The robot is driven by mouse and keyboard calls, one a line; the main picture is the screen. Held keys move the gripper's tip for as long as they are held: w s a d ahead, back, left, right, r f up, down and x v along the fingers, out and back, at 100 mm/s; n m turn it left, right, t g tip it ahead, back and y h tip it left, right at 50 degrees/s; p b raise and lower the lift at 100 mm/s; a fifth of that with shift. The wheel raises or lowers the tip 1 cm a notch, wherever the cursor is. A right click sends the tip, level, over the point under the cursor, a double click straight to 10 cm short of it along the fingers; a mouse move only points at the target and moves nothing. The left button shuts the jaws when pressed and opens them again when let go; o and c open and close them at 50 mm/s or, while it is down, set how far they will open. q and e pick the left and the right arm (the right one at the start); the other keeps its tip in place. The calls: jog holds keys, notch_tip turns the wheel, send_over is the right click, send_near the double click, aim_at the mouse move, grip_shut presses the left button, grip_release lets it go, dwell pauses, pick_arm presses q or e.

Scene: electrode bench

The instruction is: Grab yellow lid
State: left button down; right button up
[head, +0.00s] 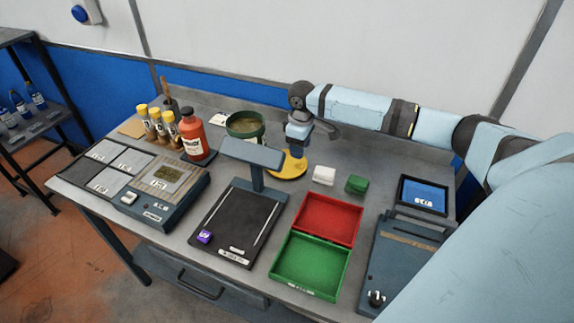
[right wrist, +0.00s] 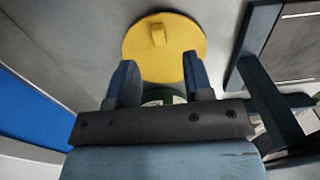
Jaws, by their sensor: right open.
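The yellow lid (head: 289,170) lies on the bench just right of the dark stand's post. In the right wrist view the lid (right wrist: 160,62) is a flat round disc with a small raised yellow tab handle (right wrist: 158,36). My right gripper (head: 297,146) is above the lid, pointing down, and partly covers it in the head view. In the right wrist view its two fingers (right wrist: 160,80) are spread apart with nothing held between them. The handle shows beyond the fingertips. My left gripper does not show.
A green pot (head: 245,126) stands left of the lid. A dark stand with a raised head (head: 252,152) is close by. A white block (head: 324,175) and a green block (head: 357,184) sit to the right. Red (head: 329,219) and green (head: 308,263) trays lie in front.

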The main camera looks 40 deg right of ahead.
aim_at(301, 163)
jog(key=shift+s+d+f+b, duration=0.1)
jog(key=shift+f+b, duration=0.05)
jog(key=shift+f, duration=1.35)
jog(key=shift+s+d+f+b, duration=0.1)
jog(key=shift+f+b, duration=0.05)
jog(key=shift+f, duration=1.35)
grip_shut()
